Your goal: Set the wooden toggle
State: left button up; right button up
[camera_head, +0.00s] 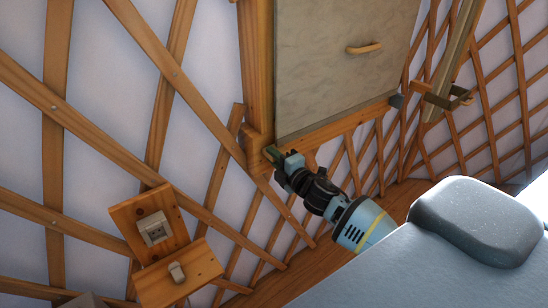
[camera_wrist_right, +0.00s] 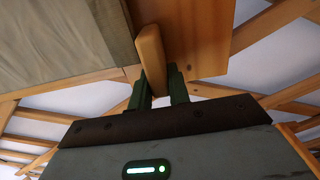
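The wooden toggle (camera_wrist_right: 151,62) is a short upright wooden bar in the right wrist view, at the edge of the grey panel. My right gripper (camera_wrist_right: 160,92) has its two dark green fingers on either side of the toggle's near end. The gap between them is narrow, and I cannot tell whether both fingers press on it. In the head view my right gripper (camera_head: 269,155) is at the lower left corner of the panel's wooden frame. The toggle cannot be made out there. My left gripper is not in view.
The grey panel (camera_head: 335,70) has a wooden handle (camera_head: 364,48). A wooden board with a socket (camera_head: 154,230) and one with a switch (camera_head: 177,271) are at the lower left. Crossed wooden lattice bars (camera_head: 185,85) surround the frame. Some wooden floor (camera_head: 398,200) shows below.

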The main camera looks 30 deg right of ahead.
jog(key=o, duration=0.5)
jog(key=shift+c, duration=0.2)
jog(key=shift+s, duration=0.15)
jog(key=s, duration=0.7)
jog(key=shift+s+d+b, duration=0.3)
jog(key=shift+b, duration=0.05)
jog(key=shift+f, duration=0.1)
jog(key=s+a+f+m+g, duration=0.3)
jog(key=s+a+f+m, duration=0.2)
jog(key=s+f, duration=0.3)
jog(key=s+a+f+m+g, duration=0.3)
jog(key=s+a+f+m, duration=0.2)
jog(key=s+f, duration=0.4)
jog(key=s+a+f+m+g, duration=0.2)
jog(key=s+a+f+m, duration=0.3)
jog(key=s+f+m, duration=0.2)
jog(key=s+f, duration=0.2)
jog(key=s, duration=0.2)
jog(key=shift+s+a+g, duration=0.15)
jog(key=shift+s+g, duration=0.15)
jog(key=shift+g, duration=0.1)
